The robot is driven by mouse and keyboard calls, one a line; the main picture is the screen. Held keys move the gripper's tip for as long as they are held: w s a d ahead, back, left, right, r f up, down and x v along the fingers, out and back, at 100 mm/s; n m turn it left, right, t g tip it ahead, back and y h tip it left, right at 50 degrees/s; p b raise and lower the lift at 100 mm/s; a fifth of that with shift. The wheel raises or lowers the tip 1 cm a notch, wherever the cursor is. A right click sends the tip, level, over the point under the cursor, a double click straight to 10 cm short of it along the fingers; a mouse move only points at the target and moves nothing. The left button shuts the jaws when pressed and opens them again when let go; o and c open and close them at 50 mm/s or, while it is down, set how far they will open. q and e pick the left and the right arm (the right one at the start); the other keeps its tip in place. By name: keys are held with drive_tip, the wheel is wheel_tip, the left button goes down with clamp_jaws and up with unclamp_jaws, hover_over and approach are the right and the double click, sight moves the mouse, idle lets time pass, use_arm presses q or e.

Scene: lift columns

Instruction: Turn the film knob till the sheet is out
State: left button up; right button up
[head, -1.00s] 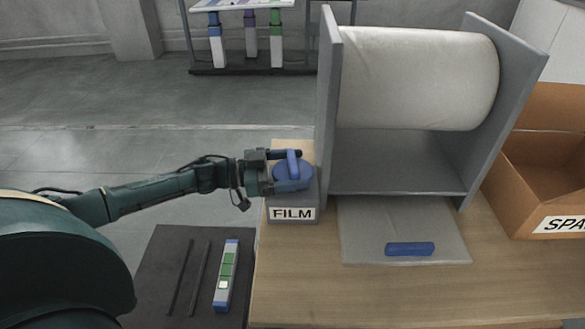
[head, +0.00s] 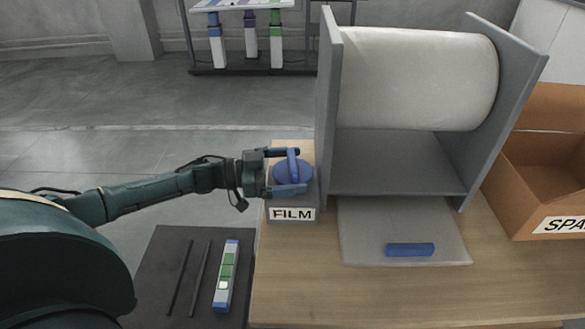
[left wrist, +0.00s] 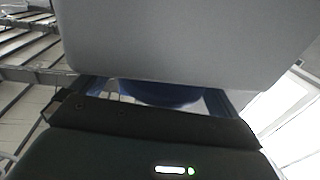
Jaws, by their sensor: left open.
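The film knob (head: 291,172) is a round blue dial with a raised bar, on a grey box labelled FILM (head: 292,214). My left gripper (head: 299,171) is open, with one finger on the far side of the knob and one on the near side. Whether they touch it I cannot tell. In the left wrist view, part of the blue knob (left wrist: 160,94) shows below the grey box. The pale film sheet (head: 365,235) lies on the table in front of the roll stand, with a blue bar (head: 410,249) on it. My right gripper is out of view.
The large white roll (head: 417,78) sits between grey side plates (head: 500,100). A cardboard box (head: 545,185) stands at the right. A dark mat (head: 165,245) at the lower left holds two thin rods and a column (head: 226,275). The front of the table is clear.

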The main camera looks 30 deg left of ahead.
use_arm(q)
drive_tip(key=v, duration=1.2)
drive_tip(key=shift+s+a+p, duration=0.2)
drive_tip(key=shift+a+p, duration=0.05)
drive_tip(key=shift+p, duration=0.1)
